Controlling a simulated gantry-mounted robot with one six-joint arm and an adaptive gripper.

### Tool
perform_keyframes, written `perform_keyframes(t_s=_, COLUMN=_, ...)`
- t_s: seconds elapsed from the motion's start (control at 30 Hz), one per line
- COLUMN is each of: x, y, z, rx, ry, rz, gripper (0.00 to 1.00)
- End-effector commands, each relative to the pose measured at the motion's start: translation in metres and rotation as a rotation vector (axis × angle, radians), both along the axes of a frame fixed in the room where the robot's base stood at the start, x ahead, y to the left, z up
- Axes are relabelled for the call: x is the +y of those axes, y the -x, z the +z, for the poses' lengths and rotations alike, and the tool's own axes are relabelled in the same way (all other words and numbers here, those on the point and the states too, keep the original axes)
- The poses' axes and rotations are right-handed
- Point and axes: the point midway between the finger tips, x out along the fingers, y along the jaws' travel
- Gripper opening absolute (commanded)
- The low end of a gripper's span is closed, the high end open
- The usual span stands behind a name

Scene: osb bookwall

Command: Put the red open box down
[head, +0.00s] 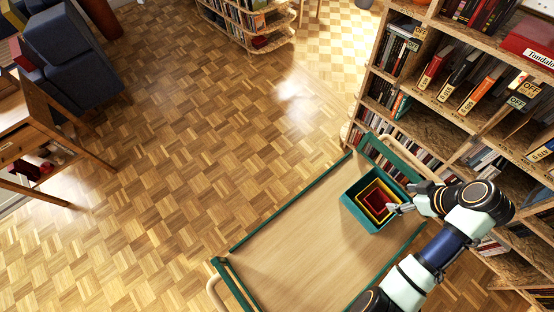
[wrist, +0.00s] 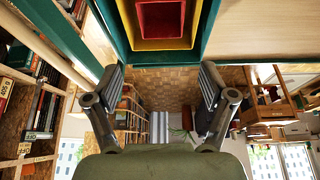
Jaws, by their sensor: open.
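The red open box (head: 377,200) sits nested inside a yellow box (head: 365,192), which sits inside a larger teal box (head: 352,206). The nest stands on the wooden top of a green-rimmed cart (head: 290,240), near its far end. In the wrist view the red box (wrist: 160,18) shows at the top, within the yellow box (wrist: 160,44) and the teal box (wrist: 122,50). My gripper (head: 396,208) is at the right side of the nest. In the wrist view my gripper's fingers (wrist: 160,85) are wide apart with nothing between them.
A tall bookshelf (head: 430,125) full of books stands close along the cart's right side, near my arm. The cart top left of and in front of the boxes is bare. A wooden desk (head: 30,135) and a dark armchair (head: 65,50) stand far left on parquet floor.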

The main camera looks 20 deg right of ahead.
Motion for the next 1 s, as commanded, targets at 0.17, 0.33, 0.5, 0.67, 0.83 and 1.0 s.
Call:
perform_keyframes(t_s=0.17, x=0.113, y=-0.102, z=0.031, rx=-0.109, ry=0.127, rz=-0.094, gripper=0.82)
perform_keyframes(t_s=0.33, x=0.278, y=-0.152, z=0.103, rx=-0.420, ry=0.104, rz=-0.232, gripper=0.82)
perform_keyframes(t_s=0.5, x=0.381, y=-0.134, z=0.167, rx=-0.654, ry=-0.069, rz=-0.302, gripper=0.82)
perform_keyframes(t_s=0.67, x=0.405, y=-0.122, z=0.187, rx=-0.715, ry=-0.144, rz=-0.324, gripper=0.82)
perform_keyframes(t_s=0.83, x=0.405, y=-0.123, z=0.187, rx=-0.715, ry=-0.145, rz=-0.327, gripper=0.82)
perform_keyframes(t_s=1.0, x=0.404, y=-0.123, z=0.201, rx=-0.714, ry=-0.144, rz=-0.326, gripper=0.82)
